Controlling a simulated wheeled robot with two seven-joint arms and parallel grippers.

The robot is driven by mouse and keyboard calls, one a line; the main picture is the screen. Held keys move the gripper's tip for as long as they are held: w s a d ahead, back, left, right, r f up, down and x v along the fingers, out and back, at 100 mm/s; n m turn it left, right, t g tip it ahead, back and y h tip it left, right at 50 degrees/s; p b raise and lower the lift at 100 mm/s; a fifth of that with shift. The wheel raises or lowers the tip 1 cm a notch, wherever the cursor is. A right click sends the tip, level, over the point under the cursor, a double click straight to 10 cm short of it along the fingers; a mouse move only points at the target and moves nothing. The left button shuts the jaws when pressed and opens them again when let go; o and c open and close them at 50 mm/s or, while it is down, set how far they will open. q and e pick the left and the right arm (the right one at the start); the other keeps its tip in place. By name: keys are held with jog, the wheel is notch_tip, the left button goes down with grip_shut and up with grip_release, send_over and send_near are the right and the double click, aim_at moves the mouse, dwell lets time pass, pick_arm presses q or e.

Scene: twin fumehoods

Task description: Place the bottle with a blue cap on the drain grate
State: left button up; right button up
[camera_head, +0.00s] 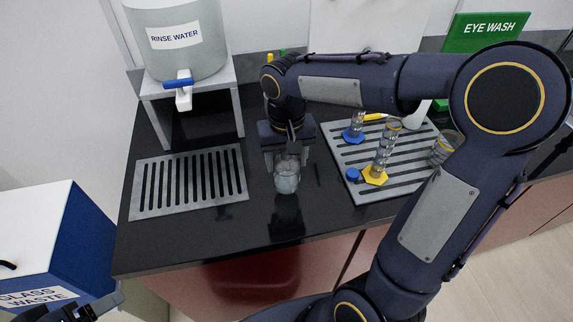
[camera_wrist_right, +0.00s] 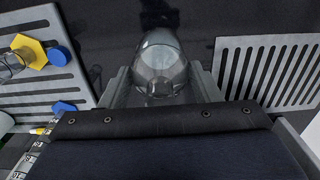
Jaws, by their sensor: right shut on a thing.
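The vessel also shows between the fingers in the right wrist view (camera_wrist_right: 158,62). No blue cap shows on it. I cannot tell whether its base touches the counter. The slotted drain grate (camera_head: 190,208) lies to the left of the vessel, below the rinse water tap; it is at the right in the right wrist view (camera_wrist_right: 227,45). A small blue cap-like piece (camera_head: 352,175) is on the right-hand slotted tray. Part of my left gripper (camera_head: 100,304) shows at the bottom left; its jaws are unclear.
The right-hand tray (camera_head: 375,194) holds glass cylinders with yellow (camera_head: 375,176) and blue (camera_head: 353,136) bases and other glassware. A rinse water tank (camera_head: 180,50) stands on a raised stand. A glass waste bin (camera_head: 85,250) is at the left.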

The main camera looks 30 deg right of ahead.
aim_at(287, 168)
jog(key=shift+f, duration=1.4)
jog(key=shift+f, duration=0.1)
jog(key=shift+f, duration=0.15)
jog(key=o, duration=1.1)
